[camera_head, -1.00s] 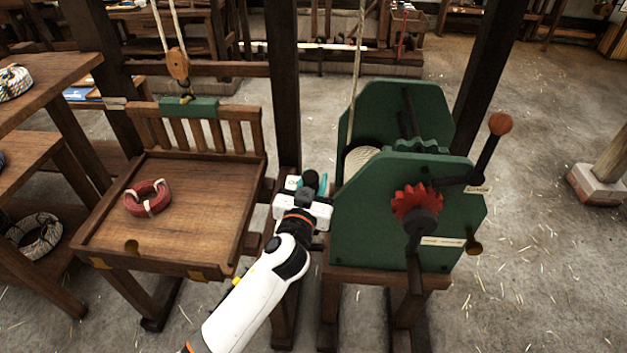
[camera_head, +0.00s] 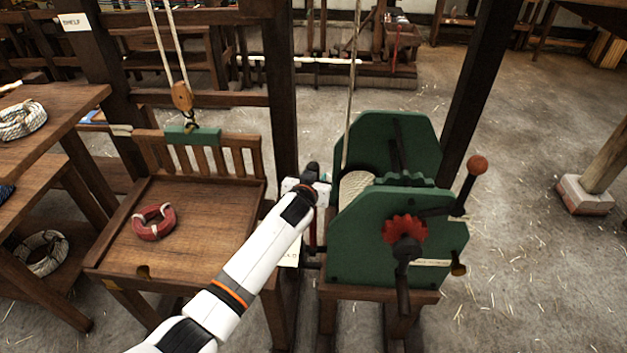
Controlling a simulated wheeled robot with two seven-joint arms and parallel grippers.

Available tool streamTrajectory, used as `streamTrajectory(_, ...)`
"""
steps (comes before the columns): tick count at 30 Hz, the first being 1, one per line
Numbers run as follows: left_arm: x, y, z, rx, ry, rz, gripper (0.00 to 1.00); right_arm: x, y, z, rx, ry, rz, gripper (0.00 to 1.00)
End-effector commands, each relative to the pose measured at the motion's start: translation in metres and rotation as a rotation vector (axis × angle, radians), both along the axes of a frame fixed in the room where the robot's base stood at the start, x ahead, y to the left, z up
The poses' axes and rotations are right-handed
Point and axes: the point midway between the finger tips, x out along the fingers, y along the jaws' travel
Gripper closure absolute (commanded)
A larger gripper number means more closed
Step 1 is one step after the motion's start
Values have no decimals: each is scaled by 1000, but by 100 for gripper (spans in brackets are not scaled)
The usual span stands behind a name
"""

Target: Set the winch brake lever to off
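The winch (camera_head: 350,255) has green side plates, a red toothed wheel (camera_head: 404,229), a dark crank and a rope drum. A dark lever with an orange-red ball knob (camera_head: 477,165) rises at its right side. A thin red upright part (camera_head: 313,228) shows between my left gripper and the winch; I cannot tell if it is the brake lever. My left gripper (camera_head: 312,180) is just left of the winch's near plate. Its fingers are dark and partly hidden by its white body, so its opening and any contact are unclear. My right gripper is not in view.
A wooden slatted tray stand (camera_head: 200,245) holding a red rope ring (camera_head: 153,222) stands left of the arm. A pulley block (camera_head: 182,97) hangs above it. Dark posts (camera_head: 282,100) stand behind the winch. A pale card (camera_head: 290,254) shows below the gripper.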

Motion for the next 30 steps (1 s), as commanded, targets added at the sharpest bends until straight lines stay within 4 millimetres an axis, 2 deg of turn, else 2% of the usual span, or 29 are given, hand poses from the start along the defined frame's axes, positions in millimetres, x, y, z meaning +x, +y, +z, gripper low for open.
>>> streamTrajectory(7, 2, 1, 3, -4, -5, 2, 100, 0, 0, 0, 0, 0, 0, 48)
streamTrajectory(8, 2, 1, 4, -4, -5, 2, 65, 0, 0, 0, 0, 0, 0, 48)
streamTrajectory(11, 2, 1, 4, -4, -5, 2, 48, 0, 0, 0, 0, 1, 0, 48)
streamTrajectory(23, -3, 2, 4, -3, -4, 2, 48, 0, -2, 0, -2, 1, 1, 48)
streamTrajectory(30, -32, 9, 14, -5, -5, 1, 48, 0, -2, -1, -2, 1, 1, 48)
